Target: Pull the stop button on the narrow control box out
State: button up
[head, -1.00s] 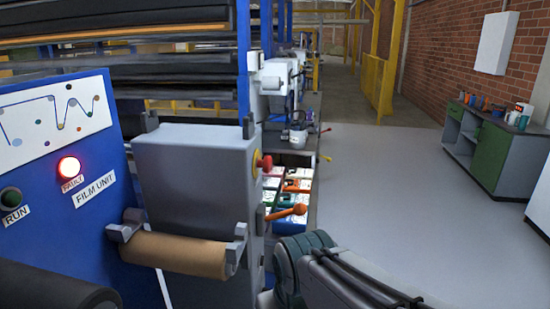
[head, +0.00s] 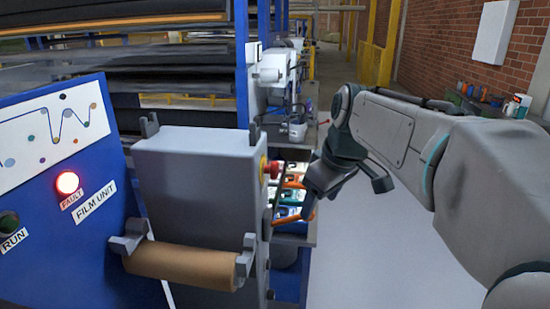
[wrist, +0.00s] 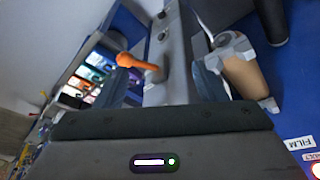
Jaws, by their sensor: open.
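The red stop button (head: 273,169) sits on a yellow backing on the right side of the narrow grey control box (head: 195,180) in the head view. I cannot make the button out in the wrist view. My gripper (head: 316,196) is to the right of the box, apart from the button. In the wrist view my gripper (wrist: 163,74) is open and empty, its two dark fingers apart and facing the grey side of the box. An orange-knobbed lever (wrist: 135,62) shows between the fingers, near the left one.
A brown roller (head: 180,265) on brackets juts from the box front. A blue film unit panel (head: 60,220) with a lit red fault lamp (head: 67,183) stands at left. Colourful bins (head: 290,195) lie behind my gripper. The grey floor (head: 370,250) at right is open.

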aim_at(278, 165)
jog(key=w+a+r+n+y+p, duration=0.2)
jog(key=w+a+r+n+p, duration=0.15)
jog(key=w+r+n, duration=0.65)
jog(key=w+a+f, duration=0.1)
jog(key=f, duration=0.2)
jog(key=w+a+f+m, duration=0.1)
jog(key=w+a+f, duration=0.1)
jog(key=f, duration=0.2)
jog(key=w+a+f+m, duration=0.1)
jog(key=w+f, duration=0.1)
jog(key=f, duration=0.2)
jog(key=shift+w+a+p, duration=0.2)
jog(key=shift+a+p, duration=0.1)
